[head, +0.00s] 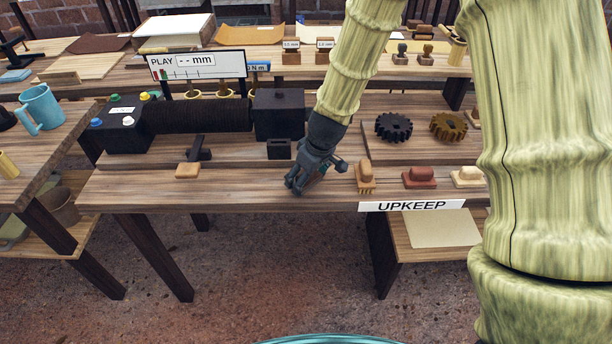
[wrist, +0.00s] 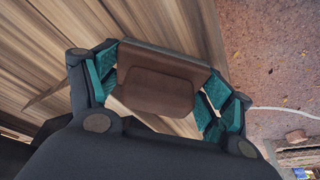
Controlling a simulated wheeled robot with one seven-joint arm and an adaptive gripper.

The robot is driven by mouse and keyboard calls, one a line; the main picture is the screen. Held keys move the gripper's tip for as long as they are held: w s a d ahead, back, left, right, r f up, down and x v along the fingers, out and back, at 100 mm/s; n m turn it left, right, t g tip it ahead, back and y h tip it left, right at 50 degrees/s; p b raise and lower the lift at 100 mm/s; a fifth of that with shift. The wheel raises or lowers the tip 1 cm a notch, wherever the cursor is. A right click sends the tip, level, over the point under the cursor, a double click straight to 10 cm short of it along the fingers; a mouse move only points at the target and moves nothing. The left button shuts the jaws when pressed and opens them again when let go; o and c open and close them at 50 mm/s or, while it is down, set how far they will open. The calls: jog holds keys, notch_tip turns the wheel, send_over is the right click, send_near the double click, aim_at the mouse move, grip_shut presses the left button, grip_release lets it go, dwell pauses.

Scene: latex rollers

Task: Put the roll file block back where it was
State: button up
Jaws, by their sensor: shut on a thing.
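In the wrist view, a brown block (wrist: 158,92) with a raised, rounded middle sits between the teal finger pads of my gripper (wrist: 160,95); I take it to be the roll file block. My gripper is shut on it. In the head view, my gripper (head: 308,182) is at the front edge of the bench, left of the wooden brush. The held block is mostly hidden there by the fingers. I cannot tell whether it touches the bench top.
The brush (head: 365,180), a red-brown block (head: 419,178) and a pale block (head: 467,177) stand in a row above the UPKEEP sign (head: 411,205). A black roller machine (head: 195,117) stands behind left. Two gears (head: 393,127) lie behind right.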

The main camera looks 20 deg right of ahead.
jog(key=shift+f, duration=0.1)
jog(key=o, duration=1)
jog(key=shift+c, duration=0.2)
jog(key=v, duration=1.2)
